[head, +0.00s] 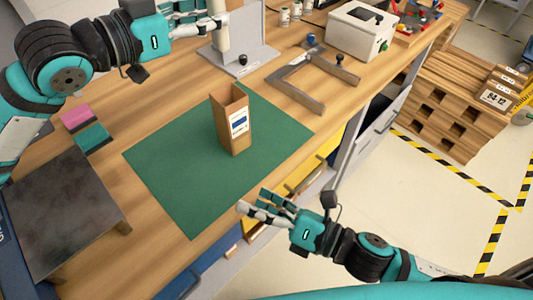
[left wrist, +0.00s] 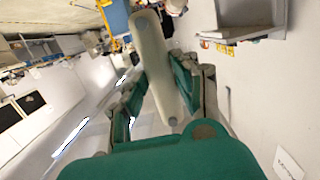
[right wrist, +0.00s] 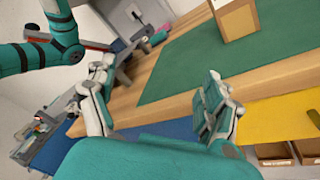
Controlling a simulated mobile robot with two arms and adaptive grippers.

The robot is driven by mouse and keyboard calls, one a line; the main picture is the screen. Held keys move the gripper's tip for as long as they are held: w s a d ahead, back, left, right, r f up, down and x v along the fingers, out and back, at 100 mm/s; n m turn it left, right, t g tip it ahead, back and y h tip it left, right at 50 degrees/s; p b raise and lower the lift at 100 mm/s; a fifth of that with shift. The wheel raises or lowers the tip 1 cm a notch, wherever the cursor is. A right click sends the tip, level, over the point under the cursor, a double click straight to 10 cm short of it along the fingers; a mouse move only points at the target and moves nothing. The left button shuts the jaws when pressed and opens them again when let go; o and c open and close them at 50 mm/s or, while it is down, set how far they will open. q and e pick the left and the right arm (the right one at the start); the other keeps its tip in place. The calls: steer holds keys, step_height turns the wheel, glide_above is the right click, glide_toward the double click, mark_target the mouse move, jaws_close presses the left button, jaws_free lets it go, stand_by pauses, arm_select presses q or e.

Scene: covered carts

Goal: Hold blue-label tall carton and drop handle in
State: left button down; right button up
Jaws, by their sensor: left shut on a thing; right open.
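The tall brown carton (head: 227,124) with a blue-and-white label stands upright on the green mat (head: 182,158), its top open. Its lower part shows in the right wrist view (right wrist: 236,20). My left gripper (head: 208,17) is shut on a long pale handle (left wrist: 152,65), up behind the carton and apart from it. The handle also shows in the head view (head: 220,38), hanging roughly upright. My right gripper (head: 262,212) is open and empty, in front of the bench edge, apart from the carton. The carton's inside bottom is hidden.
A grey stand (head: 256,57) is behind the carton. A grey angled frame (head: 296,88) and a white box (head: 358,32) are to the right. Pink (head: 77,118) and teal (head: 92,138) blocks and a dark plate (head: 66,210) are left. The mat around the carton is clear.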

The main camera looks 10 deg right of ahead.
mark_target(240, 131)
steer(key=w+d+n+t+h, duration=0.1)
steer(key=w+n, duration=0.1)
steer(key=w, duration=0.1)
steer(key=w+d+n+t+h, duration=0.1)
steer(key=w+n+t, duration=0.1)
steer(key=w, duration=0.2)
steer(key=w+d+n+t+h, duration=0.1)
steer(key=w+n+h, duration=0.1)
steer(key=w, duration=0.1)
steer(key=shift+w+d+r, duration=0.1)
steer(key=shift+w+r, duration=0.1)
steer(key=shift+r, duration=0.15)
steer(key=x, duration=1.2)
steer(key=shift+w+d+r, duration=0.1)
steer(key=shift+w+d, duration=0.05)
steer(key=shift+d, duration=0.05)
steer(key=c, duration=1.2)
